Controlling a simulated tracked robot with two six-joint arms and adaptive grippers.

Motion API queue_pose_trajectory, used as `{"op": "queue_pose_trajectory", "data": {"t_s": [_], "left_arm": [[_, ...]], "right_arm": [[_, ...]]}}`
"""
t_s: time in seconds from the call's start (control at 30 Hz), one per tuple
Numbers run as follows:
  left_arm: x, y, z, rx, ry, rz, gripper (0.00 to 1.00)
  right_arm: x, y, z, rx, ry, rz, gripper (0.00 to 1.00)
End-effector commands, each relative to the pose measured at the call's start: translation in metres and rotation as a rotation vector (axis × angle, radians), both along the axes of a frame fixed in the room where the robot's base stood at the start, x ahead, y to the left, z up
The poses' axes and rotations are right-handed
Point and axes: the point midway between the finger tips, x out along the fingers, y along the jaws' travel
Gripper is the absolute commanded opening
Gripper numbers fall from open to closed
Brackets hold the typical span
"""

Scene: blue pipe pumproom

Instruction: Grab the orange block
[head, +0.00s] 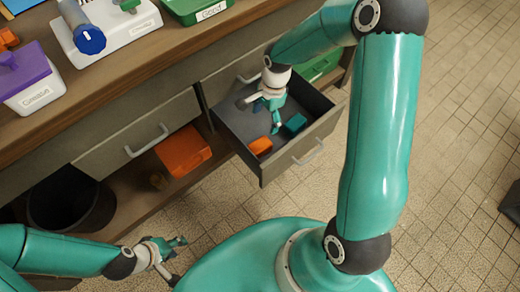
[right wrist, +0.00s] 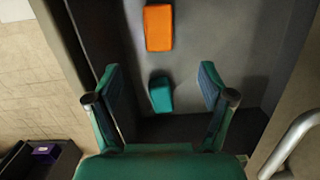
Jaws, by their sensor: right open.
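The orange block (head: 260,146) lies in the open drawer (head: 232,122), near its front left part. It also shows in the right wrist view (right wrist: 159,28), at the top, beyond the fingertips. A teal block (head: 295,124) lies in the same drawer, to its right; in the right wrist view it (right wrist: 161,95) appears between my fingers. My right gripper (head: 262,114) is open and empty over the drawer; its fingers (right wrist: 161,80) are spread wide in the right wrist view. My left gripper (head: 178,259) is open and empty, low on the left, away from the drawer.
The drawer's walls and front handle (head: 308,152) surround the blocks. A closed drawer (head: 140,135) is to the left. An orange box (head: 183,151) sits on the lower shelf beside a dark bin (head: 70,198). Labelled containers stand on the counter (head: 40,125). The tiled floor at right is mostly clear.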

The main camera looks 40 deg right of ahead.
Motion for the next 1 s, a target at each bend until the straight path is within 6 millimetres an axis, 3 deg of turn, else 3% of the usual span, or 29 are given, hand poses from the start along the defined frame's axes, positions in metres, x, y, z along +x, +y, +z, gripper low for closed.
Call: {"op": "queue_pose_trajectory", "data": {"t_s": [0.1, 0.3, 0.67, 1.0], "left_arm": [[0.0, 0.0, -0.006, 0.0, 0.0, 0.0, 0.4], [0.0, 0.0, -0.012, 0.0, 0.0, 0.0, 0.4], [0.0, 0.0, -0.016, 0.0, 0.0, 0.0, 0.4], [0.0, 0.0, -0.023, 0.0, 0.0, 0.0, 0.4]], "right_arm": [[-0.001, 0.005, -0.03, 0.002, 0.007, 0.003, 0.81], [-0.001, 0.011, -0.07, 0.002, 0.004, 0.005, 0.81], [-0.001, 0.016, -0.098, 0.002, 0.003, 0.002, 0.81], [-0.003, 0.022, -0.139, 0.002, 0.003, 0.003, 0.81]]}}
